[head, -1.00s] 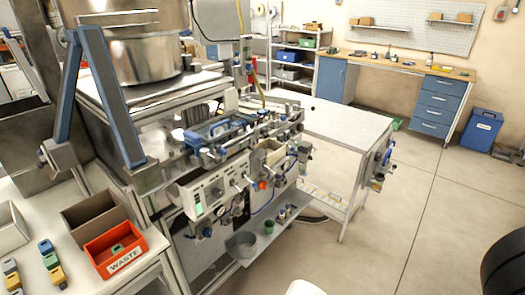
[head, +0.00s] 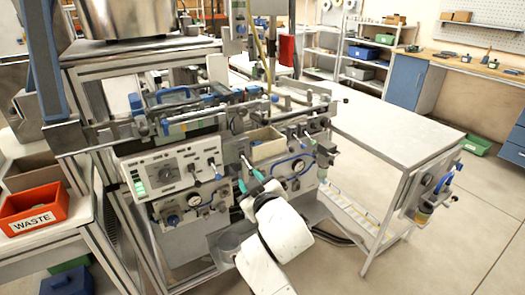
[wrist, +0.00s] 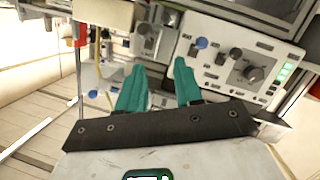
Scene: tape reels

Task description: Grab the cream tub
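The cream tub (head: 266,146) is a small open-topped box on the front of the machine, right of the white control panel. In the wrist view a cream box, apparently the same tub (wrist: 113,14), shows at the top left, cut by the edge. My gripper (head: 249,179) has teal fingers set apart with nothing between them. In the head view it is just below and left of the tub, with no clear contact. In the wrist view my gripper (wrist: 159,67) points toward the machine front, and the tub lies beyond and left of the fingers.
A metal table (head: 390,125) stands at right. A red WASTE bin (head: 32,208) is at left. Open floor lies at lower right.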

